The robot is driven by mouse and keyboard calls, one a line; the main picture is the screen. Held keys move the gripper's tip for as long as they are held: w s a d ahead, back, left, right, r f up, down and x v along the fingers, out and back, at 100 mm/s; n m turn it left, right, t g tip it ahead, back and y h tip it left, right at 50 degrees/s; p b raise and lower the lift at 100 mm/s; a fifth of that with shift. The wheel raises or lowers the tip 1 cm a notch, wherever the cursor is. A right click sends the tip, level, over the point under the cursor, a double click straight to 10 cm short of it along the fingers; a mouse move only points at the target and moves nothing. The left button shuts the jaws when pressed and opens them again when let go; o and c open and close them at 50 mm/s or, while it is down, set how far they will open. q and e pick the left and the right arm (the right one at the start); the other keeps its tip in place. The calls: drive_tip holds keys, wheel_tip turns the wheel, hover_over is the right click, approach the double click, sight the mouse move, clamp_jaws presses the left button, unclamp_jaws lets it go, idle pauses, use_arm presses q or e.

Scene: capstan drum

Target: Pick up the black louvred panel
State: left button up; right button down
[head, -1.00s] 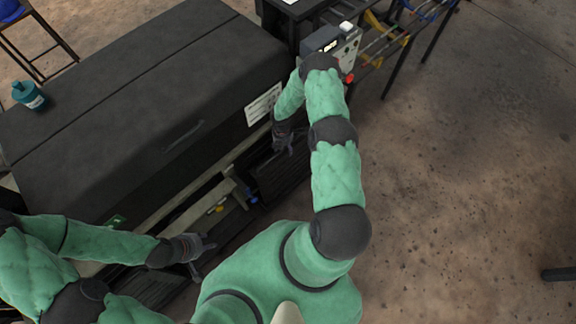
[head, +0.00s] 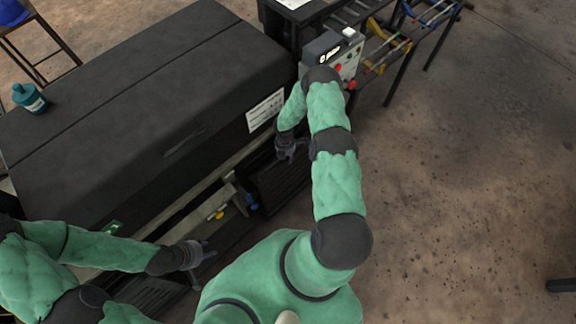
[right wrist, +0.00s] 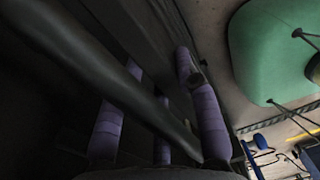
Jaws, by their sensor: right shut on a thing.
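The black louvred panel (head: 284,184) is at the machine's lower front, right of the opening, in the head view. My right gripper (head: 288,153) is at its upper edge and shut on it. In the right wrist view, the purple finger pads (right wrist: 205,112) lie either side of a long dark bar (right wrist: 125,75), which looks like part of the panel. The exact contact is too dark to see. My left gripper (head: 204,262) is open and empty in front of the machine, near a second louvred panel (head: 150,295), partly hidden by my arm.
The big dark machine housing (head: 130,95) fills the left. A teal bottle (head: 30,97) stands on it. Yellow and blue parts (head: 217,214) show in the open lower bay. A control box (head: 333,55) and a rack (head: 390,40) stand at the back.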

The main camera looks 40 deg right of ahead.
drive_tip(key=shift+w+r, duration=0.1)
drive_tip(key=shift+r, duration=0.05)
wheel_tip(320, 180, up, 2)
drive_tip(key=shift+d+r+p, duration=0.1)
drive_tip(key=shift+p, duration=0.35)
drive_tip(key=s+d+r+p, duration=0.6)
drive_tip(key=s+d+r, duration=0.2)
drive_tip(key=s+r, duration=0.2)
drive_tip(key=shift+s+d+r, duration=0.25)
drive_tip(key=shift+s, duration=0.35)
drive_tip(key=shift+a, duration=0.1)
